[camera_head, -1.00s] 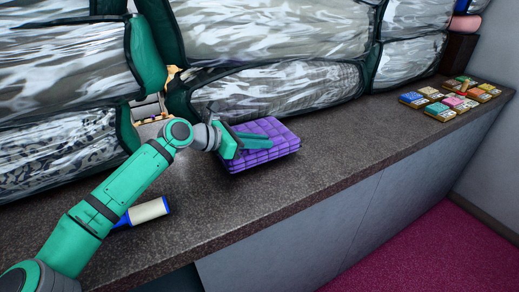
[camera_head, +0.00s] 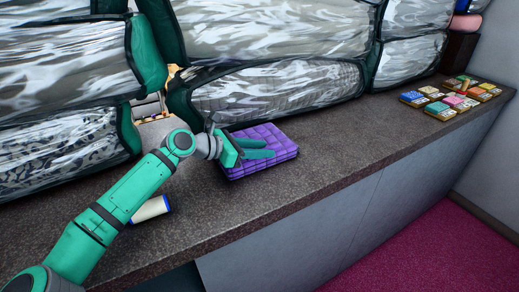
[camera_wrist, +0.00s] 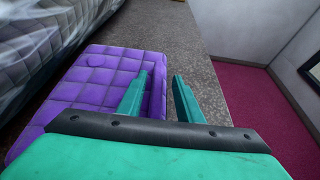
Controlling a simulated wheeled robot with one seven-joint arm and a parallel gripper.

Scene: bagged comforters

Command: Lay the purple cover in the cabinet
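The purple cover (camera_head: 278,139) is a flat, folded, quilted block lying on the dark stone counter (camera_head: 330,150), in front of the bagged comforters. It also shows in the wrist view (camera_wrist: 95,80), on the left. My gripper (camera_head: 268,149) is open at the cover. In the wrist view the gripper (camera_wrist: 161,82) has its left finger over the cover's right side and its right finger over bare counter. The cover's right edge lies between the fingers in the picture, but they are not closed on it. Grey cabinet panels (camera_head: 300,235) run below the counter, with a dark gap (camera_head: 180,281) at lower left.
Large clear-bagged comforters (camera_head: 280,90) with green trim are stacked behind the cover. A cream spool with blue ends (camera_head: 150,208) lies partly behind my arm. Several small patterned blocks (camera_head: 450,98) sit at the counter's far right. Counter between cover and blocks is clear.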

